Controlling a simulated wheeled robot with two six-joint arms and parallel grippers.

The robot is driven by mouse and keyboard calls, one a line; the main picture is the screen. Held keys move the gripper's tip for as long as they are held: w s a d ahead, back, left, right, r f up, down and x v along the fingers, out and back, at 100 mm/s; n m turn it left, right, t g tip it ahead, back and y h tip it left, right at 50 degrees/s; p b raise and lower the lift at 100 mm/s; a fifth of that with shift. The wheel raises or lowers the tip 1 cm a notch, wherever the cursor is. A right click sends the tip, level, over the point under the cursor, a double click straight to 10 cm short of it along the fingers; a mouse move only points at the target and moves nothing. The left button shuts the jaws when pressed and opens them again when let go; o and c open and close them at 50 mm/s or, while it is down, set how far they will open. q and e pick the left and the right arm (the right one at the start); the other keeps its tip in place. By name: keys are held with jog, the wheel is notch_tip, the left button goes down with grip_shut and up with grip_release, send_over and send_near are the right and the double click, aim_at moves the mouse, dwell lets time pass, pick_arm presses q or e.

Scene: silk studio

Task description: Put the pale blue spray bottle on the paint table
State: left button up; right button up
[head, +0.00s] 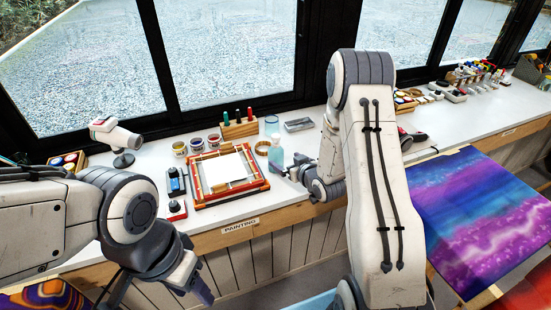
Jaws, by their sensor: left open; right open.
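The pale blue spray bottle (276,158) is upright at the right side of the framed printing screen, at the white paint table (232,210), whose front edge bears a "PAINTING" label. My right gripper (291,169) is open, with its fingertips close beside the bottle on its right. I cannot tell whether they touch it. The bottle's base is partly hidden near the gripper. My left gripper (198,288) is open and empty, low in front of the table's edge, pointing down.
A wooden frame with white paper (223,170) lies left of the bottle. Behind are paint jars (197,145), a wooden rack of small bottles (239,125) and a clear bluish cup (271,125). My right arm hides part of the counter. A purple-blue dyed cloth (480,215) lies at right.

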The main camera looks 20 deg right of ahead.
aim_at(279, 154)
jog(key=x, duration=0.3)
jog(key=shift+p, duration=0.3)
jog(key=x, duration=0.1)
jog(key=p+x, duration=0.1)
jog(key=x, duration=0.1)
jog(key=p+x, duration=0.1)
jog(key=shift+w+r, duration=0.15)
jog(key=shift+w, duration=0.3)
jog(key=shift+w+f, duration=0.2)
jog(key=shift+w, duration=0.15)
jog(key=c, duration=1.5)
grip_shut()
jog(key=shift+r, duration=0.15)
